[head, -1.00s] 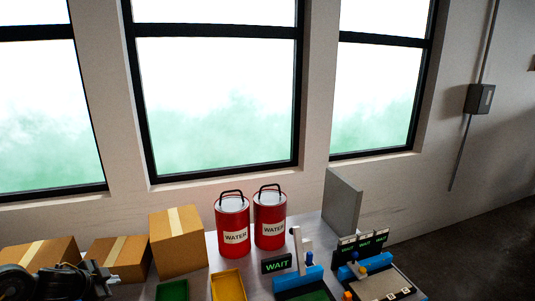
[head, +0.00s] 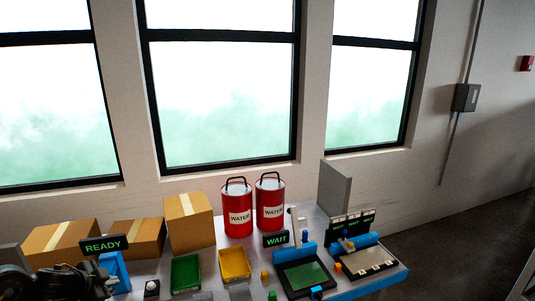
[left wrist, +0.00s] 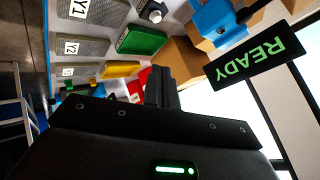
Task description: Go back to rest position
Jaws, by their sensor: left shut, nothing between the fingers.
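My left gripper (head: 106,284) is at the lower left of the head view, in front of the READY sign (head: 104,244) and its blue stand (head: 115,270). In the left wrist view its dark fingers (left wrist: 160,88) are together with nothing between them. The READY sign also shows in the left wrist view (left wrist: 254,60), to the right of the fingers. My right gripper is in neither view.
The table holds a green tray (head: 186,273), a yellow tray (head: 235,263), two red water cans (head: 238,208), cardboard boxes (head: 190,220) and a blue station with a WAIT sign (head: 276,239). A grey panel (head: 334,188) stands at the back right. Floor right of the table is clear.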

